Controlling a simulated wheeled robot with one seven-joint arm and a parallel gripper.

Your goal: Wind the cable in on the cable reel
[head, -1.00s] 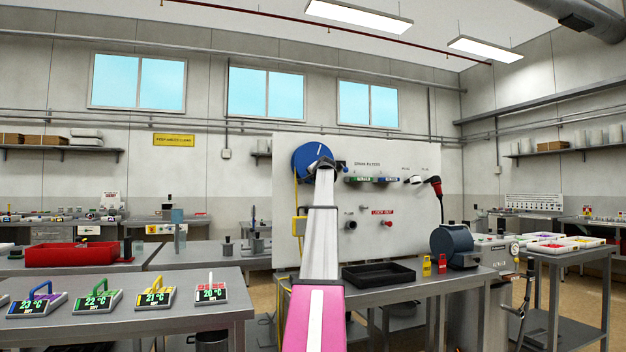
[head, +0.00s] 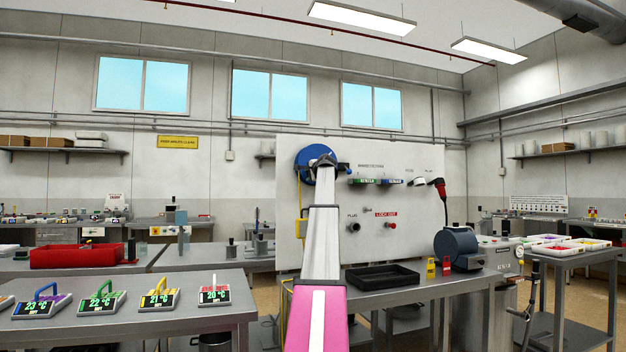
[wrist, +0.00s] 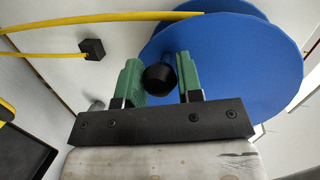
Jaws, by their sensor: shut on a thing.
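The blue cable reel (head: 302,165) is mounted at the upper left of the white panel. It fills the upper right of the wrist view (wrist: 235,60). A black crank knob (wrist: 160,78) stands out from its face. My gripper (head: 324,162) is in front of the reel, its green fingers on either side of the knob and shut on it; it also shows in the wrist view (wrist: 160,85). The yellow cable (wrist: 100,35) runs from the reel to the left, with a black block (wrist: 93,49) on its lower strand. In the head view my arm hides part of the reel.
The white panel (head: 400,240) carries valves, a plug with a dark cable and a lock-out button. A black tray (head: 382,276) and a blue-grey drum (head: 456,243) are on the bench below. Thermometer displays (head: 102,302) stand on the left bench.

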